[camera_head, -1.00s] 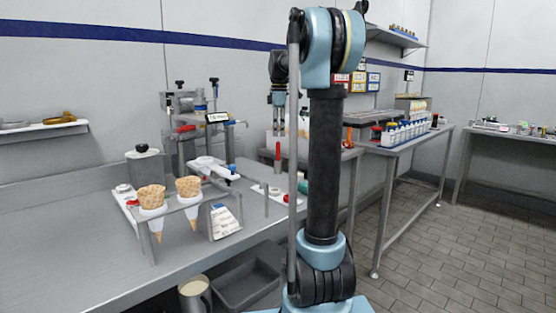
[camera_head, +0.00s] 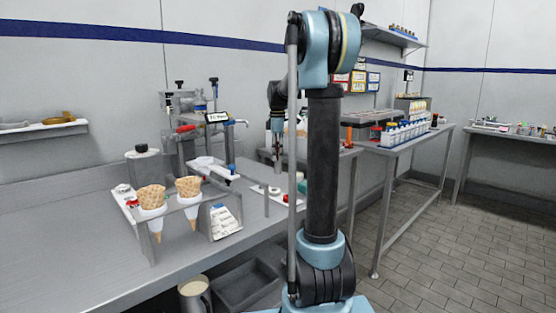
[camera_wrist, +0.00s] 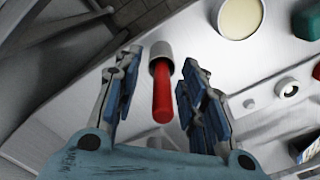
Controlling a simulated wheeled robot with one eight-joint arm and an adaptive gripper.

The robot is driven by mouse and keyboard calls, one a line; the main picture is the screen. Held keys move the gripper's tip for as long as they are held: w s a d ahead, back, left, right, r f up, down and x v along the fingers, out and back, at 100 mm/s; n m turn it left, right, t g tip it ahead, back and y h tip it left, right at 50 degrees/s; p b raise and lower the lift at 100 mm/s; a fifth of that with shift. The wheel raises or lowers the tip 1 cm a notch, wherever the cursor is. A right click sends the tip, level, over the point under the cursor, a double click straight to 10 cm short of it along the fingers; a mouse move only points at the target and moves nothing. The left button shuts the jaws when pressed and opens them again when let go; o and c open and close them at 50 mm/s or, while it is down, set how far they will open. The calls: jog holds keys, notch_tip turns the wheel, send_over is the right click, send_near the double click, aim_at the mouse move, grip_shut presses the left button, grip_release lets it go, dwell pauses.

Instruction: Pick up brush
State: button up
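A red rod-like handle (camera_wrist: 162,92), which I take to be the brush, stands out of a grey cylindrical cup (camera_wrist: 161,55) in the wrist view. Its bristle end is hidden. My gripper (camera_wrist: 158,70) is open, with one finger on each side of the red handle and visible gaps between. In the head view, my gripper (camera_head: 276,142) is lowered over the back end of the bench, and the handle is mostly hidden by it.
The pale tray surface around the cup holds a cream-filled round dish (camera_wrist: 240,16), a green item (camera_wrist: 308,22) and a small white knob (camera_wrist: 287,88). In the head view, a cone holder (camera_head: 195,210) with two cones and a metal press (camera_head: 190,140) stand to the left.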

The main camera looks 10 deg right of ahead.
grip_shut()
jog(key=shift+r, duration=0.1)
notch_tip(320, 180, up, 10)
jog(key=shift+f, duration=0.1)
dwell(0.6)
